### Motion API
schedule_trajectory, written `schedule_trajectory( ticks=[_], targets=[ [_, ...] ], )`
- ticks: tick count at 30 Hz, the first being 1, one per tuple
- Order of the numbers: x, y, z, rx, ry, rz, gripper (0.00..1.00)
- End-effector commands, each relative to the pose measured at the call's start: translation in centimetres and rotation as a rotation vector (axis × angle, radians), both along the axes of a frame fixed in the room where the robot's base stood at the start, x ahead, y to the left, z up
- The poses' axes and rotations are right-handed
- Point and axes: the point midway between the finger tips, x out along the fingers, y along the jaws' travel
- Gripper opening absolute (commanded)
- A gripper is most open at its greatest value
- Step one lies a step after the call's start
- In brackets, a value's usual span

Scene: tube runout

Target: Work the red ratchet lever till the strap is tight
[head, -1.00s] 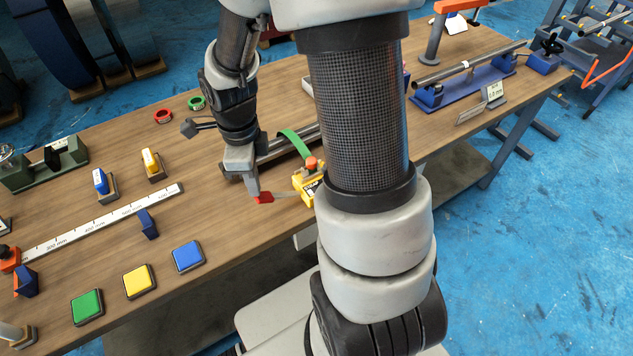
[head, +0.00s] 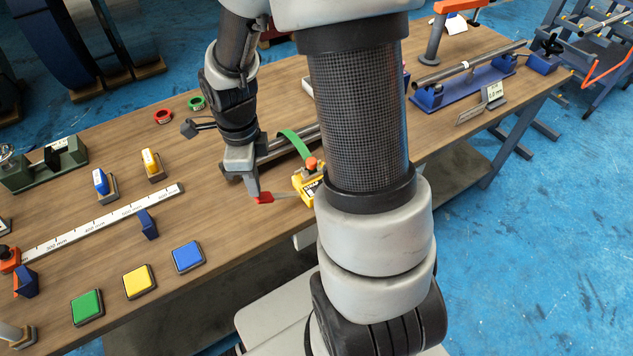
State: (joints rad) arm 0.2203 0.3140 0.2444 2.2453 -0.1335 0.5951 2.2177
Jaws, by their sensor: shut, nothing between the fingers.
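The red ratchet lever tip (head: 265,197) sticks out to the left of the yellow ratchet body (head: 307,188), low over the bench. The green strap (head: 295,142) arches from the ratchet over a grey tube (head: 285,144). My gripper (head: 253,196) points down at the left end of the lever. Its fingers are shut with nothing seen between them, right beside the red tip; whether they touch it I cannot tell. My own arm hides the right side of the ratchet and much of the tube.
Green, yellow and blue pads (head: 138,281) lie near the bench's front edge. A white ruler (head: 100,229) lies left of the gripper. Red and green rings (head: 163,116) lie behind. A blue stand (head: 465,84) with a tube is at right.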

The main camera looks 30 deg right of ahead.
Motion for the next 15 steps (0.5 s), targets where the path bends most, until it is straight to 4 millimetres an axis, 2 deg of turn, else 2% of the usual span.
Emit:
schedule_trajectory(
  ticks=[15],
  targets=[
    [-0.01, 0.01, -0.45, 0.000, 0.000, 0.000, 0.00]
  ],
)
